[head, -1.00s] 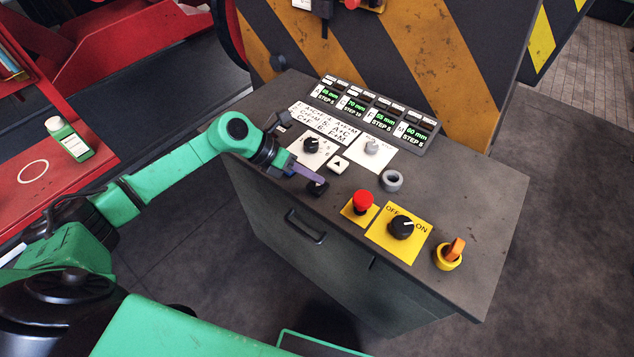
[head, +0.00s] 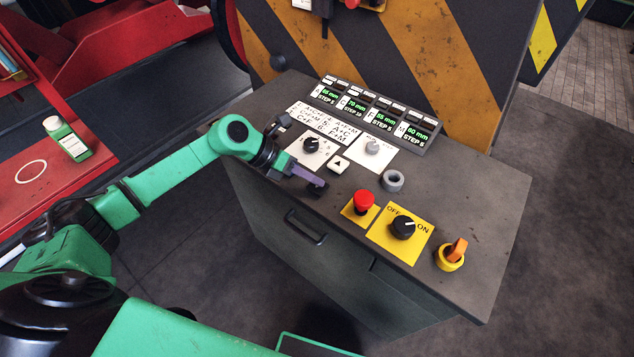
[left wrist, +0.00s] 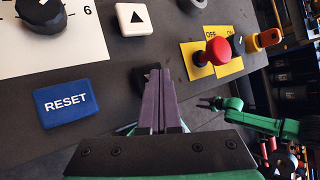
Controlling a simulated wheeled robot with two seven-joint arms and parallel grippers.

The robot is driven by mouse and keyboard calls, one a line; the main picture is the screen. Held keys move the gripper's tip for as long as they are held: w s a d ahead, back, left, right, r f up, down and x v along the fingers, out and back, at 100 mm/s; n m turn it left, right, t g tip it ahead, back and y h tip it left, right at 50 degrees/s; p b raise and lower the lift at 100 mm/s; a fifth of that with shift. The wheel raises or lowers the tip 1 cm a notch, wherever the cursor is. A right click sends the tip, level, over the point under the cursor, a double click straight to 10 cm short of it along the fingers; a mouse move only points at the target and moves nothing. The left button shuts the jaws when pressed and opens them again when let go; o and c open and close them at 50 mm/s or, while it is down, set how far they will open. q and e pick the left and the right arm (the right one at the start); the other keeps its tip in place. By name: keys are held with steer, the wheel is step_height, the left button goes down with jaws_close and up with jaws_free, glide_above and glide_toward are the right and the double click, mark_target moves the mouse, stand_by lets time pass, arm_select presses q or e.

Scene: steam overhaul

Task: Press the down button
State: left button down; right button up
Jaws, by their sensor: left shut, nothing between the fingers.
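The down button is a small black block (head: 319,191) on the console near its front edge. In the left wrist view the black button (left wrist: 151,73) is mostly hidden behind my fingertips, and its arrow cannot be read. My left gripper (head: 312,182) is shut and empty, with its purple fingers right at the button. In the left wrist view the closed fingers (left wrist: 160,78) overlap it, but contact cannot be told. The white up-arrow button (head: 338,164) sits just behind it. My right gripper (left wrist: 213,103) shows small in the left wrist view, its fingers unclear.
A blue RESET button (left wrist: 66,103) lies beside the fingers. A red mushroom button (head: 363,202), a black OFF/ON knob (head: 403,228) and an orange switch (head: 456,250) stand to the right. A grey ring (head: 392,180) and a display panel (head: 380,112) are further back.

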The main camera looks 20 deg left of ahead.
mark_target(313, 186)
arm_select(q)
steer(key=shift+r+p, duration=0.7)
steer(key=shift+r, duration=0.3)
step_height(313, 186, up, 6)
steer(key=p, duration=0.3)
steer(key=shift+p, duration=0.35)
